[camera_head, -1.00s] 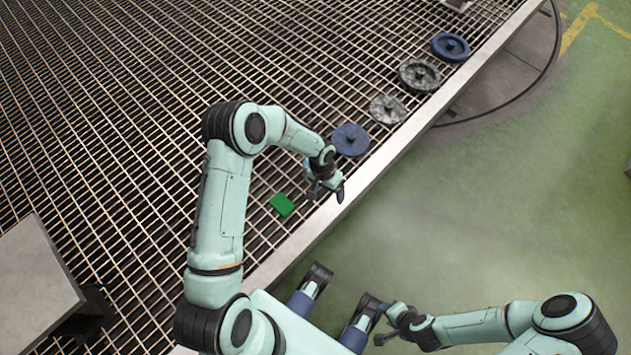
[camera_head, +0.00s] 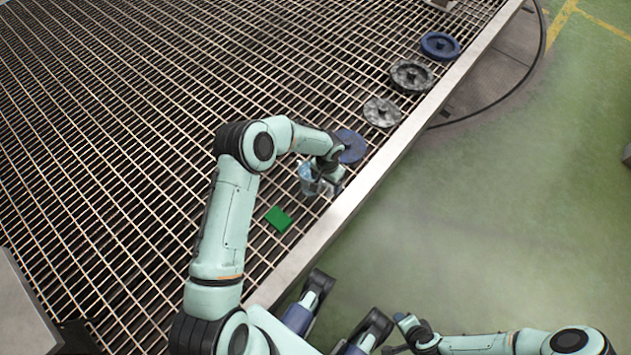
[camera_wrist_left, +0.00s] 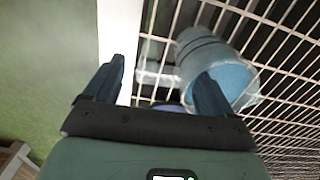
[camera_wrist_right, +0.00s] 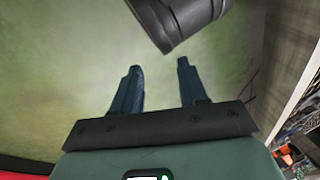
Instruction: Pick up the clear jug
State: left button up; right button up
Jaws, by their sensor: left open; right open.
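The clear jug (camera_head: 308,179), faintly blue, stands on the metal grating just left of my left gripper (camera_head: 335,188) in the head view. My wrist and gripper hide part of it. In the left wrist view the jug (camera_wrist_left: 228,82) is close, beyond the right finger. A pale clear part, seemingly its handle, shows between the open fingers of my left gripper (camera_wrist_left: 160,70). I cannot tell whether a finger touches the jug. My right gripper (camera_wrist_right: 160,65) is open and empty over the green floor, far from the jug.
A green square (camera_head: 278,219) lies on the grating near the jug. A blue wheel-like disc (camera_head: 351,146) is just beyond my left gripper, with grey discs (camera_head: 381,112) (camera_head: 411,76) and another blue one (camera_head: 440,46) farther along. A pale metal edge (camera_head: 345,207) borders the grating.

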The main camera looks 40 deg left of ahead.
pick_arm(q)
notch_tip(320, 180, down, 4)
jog(key=shift+f+b, duration=0.2)
jog(key=shift+b, duration=0.25)
jog(key=shift+c, duration=0.3)
jog(key=shift+r, duration=0.1)
grip_shut()
